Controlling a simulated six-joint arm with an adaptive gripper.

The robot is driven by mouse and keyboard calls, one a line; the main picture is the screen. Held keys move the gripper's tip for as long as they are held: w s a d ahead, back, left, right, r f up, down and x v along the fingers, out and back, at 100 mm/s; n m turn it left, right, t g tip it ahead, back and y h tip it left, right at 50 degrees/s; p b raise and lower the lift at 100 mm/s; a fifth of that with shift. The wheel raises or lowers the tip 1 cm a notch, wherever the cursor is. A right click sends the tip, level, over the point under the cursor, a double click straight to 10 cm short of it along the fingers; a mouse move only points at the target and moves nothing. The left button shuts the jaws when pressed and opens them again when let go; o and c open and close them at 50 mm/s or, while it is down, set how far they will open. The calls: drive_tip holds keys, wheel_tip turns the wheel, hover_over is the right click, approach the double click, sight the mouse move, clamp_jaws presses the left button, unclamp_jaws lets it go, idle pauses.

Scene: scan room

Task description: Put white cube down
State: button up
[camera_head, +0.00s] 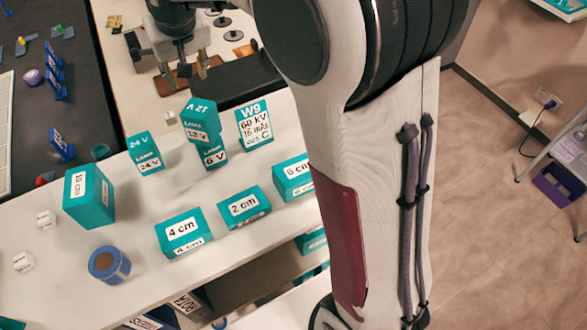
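A smaller pale cube (169,118) sits farther back, behind the 24 V block. I cannot tell which cube the task means.
Teal labelled blocks stand on the white table (60,300), including the 15 cm block (89,196) and 4 cm block (184,234). A blue roll (109,264) stands at front left. A dark table (70,110) lies at far left. My arm covers the middle.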

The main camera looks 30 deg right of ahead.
drive_tip(key=s+r, duration=0.1)
drive_tip(key=s, duration=0.1)
drive_tip(key=s+d+r, duration=0.1)
drive_tip(key=s, duration=0.2)
drive_tip(key=s+d+r, duration=0.1)
drive_tip(key=s, duration=0.1)
drive_tip(key=shift+s+d+r, duration=0.2)
drive_tip(key=s+d+f, duration=0.1)
drive_tip(key=s+d, duration=0.1)
drive_tip(key=s, duration=1.1)
drive_tip(key=s+d+f, duration=0.1)
drive_tip(key=s+d, duration=0.1)
drive_tip(key=s, duration=1)
drive_tip(key=shift+s+f+t, duration=0.3)
drive_tip(key=shift+s+t, duration=0.05)
drive_tip(key=shift+t, duration=0.05)
drive_tip(key=shift+o, duration=0.7)
drive_tip(key=shift+d, duration=0.1)
drive_tip(key=shift+w, duration=0.1)
